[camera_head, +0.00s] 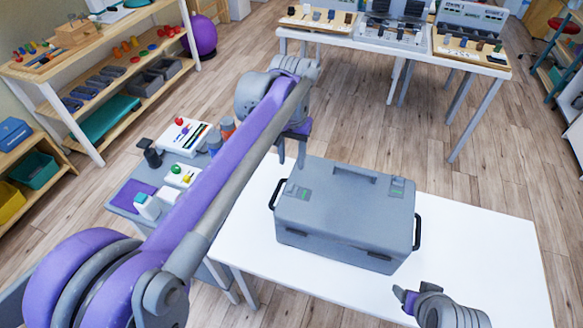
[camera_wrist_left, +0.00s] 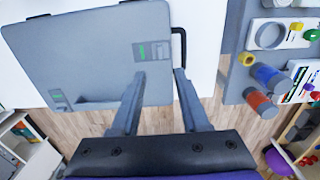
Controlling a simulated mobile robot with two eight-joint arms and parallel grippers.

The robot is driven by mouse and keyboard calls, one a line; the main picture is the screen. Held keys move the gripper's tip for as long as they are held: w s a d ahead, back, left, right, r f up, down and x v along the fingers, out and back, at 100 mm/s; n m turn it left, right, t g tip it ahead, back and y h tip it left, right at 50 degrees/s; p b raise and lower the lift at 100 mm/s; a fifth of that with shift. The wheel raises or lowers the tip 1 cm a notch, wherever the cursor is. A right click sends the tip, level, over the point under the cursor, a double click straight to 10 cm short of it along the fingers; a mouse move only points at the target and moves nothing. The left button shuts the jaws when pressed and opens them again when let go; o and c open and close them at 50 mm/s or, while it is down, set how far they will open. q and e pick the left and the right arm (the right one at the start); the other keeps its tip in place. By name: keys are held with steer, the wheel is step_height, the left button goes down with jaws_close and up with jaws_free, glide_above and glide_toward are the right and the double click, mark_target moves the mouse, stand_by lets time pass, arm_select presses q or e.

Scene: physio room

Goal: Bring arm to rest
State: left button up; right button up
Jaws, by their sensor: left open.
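My left gripper (camera_head: 291,158) hangs at the far left end of the grey case, above and beside it. Its two fingers are spread with nothing between them, as the left wrist view (camera_wrist_left: 160,78) also shows. The grey case (camera_head: 345,215) is closed and stands on the white table, with black side handles. Its lid with green labels fills the upper left of the left wrist view (camera_wrist_left: 85,50). Part of my right arm's end (camera_head: 408,298) shows low at the right, near the table's front edge; whether its gripper is open or shut is unclear.
The white table (camera_head: 480,240) is bare right of the case. A grey cart (camera_head: 122,200) with bottles and small devices stands left of it. Shelves (camera_head: 95,125) line the left wall. A second white table (camera_head: 400,52) with trays stands behind. Wooden floor lies between.

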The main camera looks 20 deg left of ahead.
arm_select(q)
steer(key=shift+r, duration=0.4)
steer(key=shift+s, duration=0.15)
steer(key=s+a+f+t, duration=0.1)
steer(key=s+f+t, duration=0.2)
steer(key=s+f, duration=0.3)
steer(key=s+a+f+t, duration=0.1)
steer(key=s+f, duration=0.5)
steer(key=s, duration=0.7)
steer(key=shift+s+f+t, duration=0.2)
steer(key=shift+t, duration=0.7)
steer(key=shift+a, duration=0.1)
